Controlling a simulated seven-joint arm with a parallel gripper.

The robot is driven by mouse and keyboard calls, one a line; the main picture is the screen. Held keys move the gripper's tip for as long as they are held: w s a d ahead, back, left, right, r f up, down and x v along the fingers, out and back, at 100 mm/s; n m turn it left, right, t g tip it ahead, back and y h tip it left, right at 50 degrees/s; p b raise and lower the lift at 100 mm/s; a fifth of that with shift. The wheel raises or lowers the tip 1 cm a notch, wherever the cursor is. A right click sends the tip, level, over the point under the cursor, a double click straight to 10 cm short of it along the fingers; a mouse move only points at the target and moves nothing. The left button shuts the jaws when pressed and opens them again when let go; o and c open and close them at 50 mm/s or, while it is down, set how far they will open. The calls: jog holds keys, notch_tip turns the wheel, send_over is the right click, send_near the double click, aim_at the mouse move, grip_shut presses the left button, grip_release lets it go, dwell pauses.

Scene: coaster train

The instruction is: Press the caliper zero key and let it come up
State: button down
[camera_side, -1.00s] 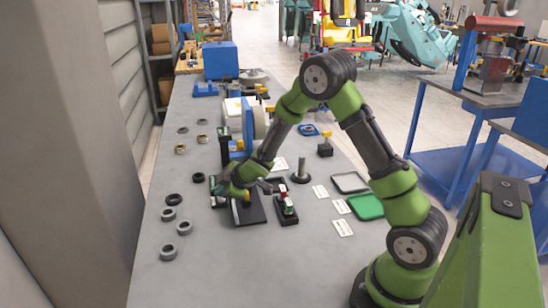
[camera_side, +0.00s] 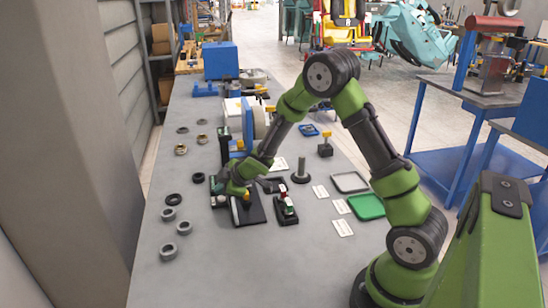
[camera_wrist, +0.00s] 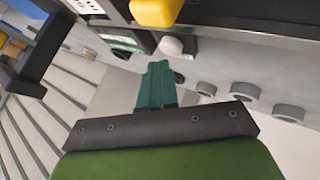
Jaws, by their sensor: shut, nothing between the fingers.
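My gripper (camera_side: 230,186) is low over the bench, at a dark stand with a yellow part (camera_side: 247,213). In the wrist view its teal fingers (camera_wrist: 158,75) are shut together with nothing between them. A pale rounded knob (camera_wrist: 171,46) shows just beyond the fingertips; I cannot tell whether they touch. A dark unit with a pale green window (camera_wrist: 122,41) lies to its left, and a yellow block (camera_wrist: 156,12) is above. A dark device (camera_side: 217,196) shows just left of my gripper. I cannot make out which part is the caliper zero key.
Several grey rings (camera_side: 168,214) lie on the grey bench (camera_side: 225,270) to the left. A black tray with red, white and green parts (camera_side: 286,206) is right of my gripper. A dark post (camera_side: 301,170), white cards (camera_side: 343,228) and a green tray (camera_side: 367,207) stand further right.

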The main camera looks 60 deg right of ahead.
aim_at(224, 199)
jog(key=shift+r, duration=0.25)
jog(key=shift+r, duration=0.1)
jog(key=shift+r, duration=2.45)
jog(key=shift+f, duration=0.1)
jog(key=s+f+m, duration=0.1)
jog(key=s+d+m+g, duration=0.1)
jog(key=shift+s+f+h, duration=0.3)
jog(key=shift+s+f, duration=0.05)
jog(key=shift+s, duration=0.05)
jog(key=s+a+r+m+y, duration=0.1)
jog(key=s+a+r+m, duration=0.2)
jog(key=s, duration=0.5)
jog(key=s+a+r+m+y, duration=0.1)
jog(key=s+a+r+m, duration=0.3)
jog(key=s+r, duration=0.4)
jog(key=s+a+r+m+g+y, duration=0.1)
jog(key=s+a+r+m, duration=0.2)
jog(key=s, duration=0.6)
notch_tip(224, 199, up, 3)
jog(key=a, duration=0.2)
jog(key=shift+s+a+r, duration=0.15)
jog(key=shift+s+a, duration=0.1)
jog(key=shift+a, duration=0.1)
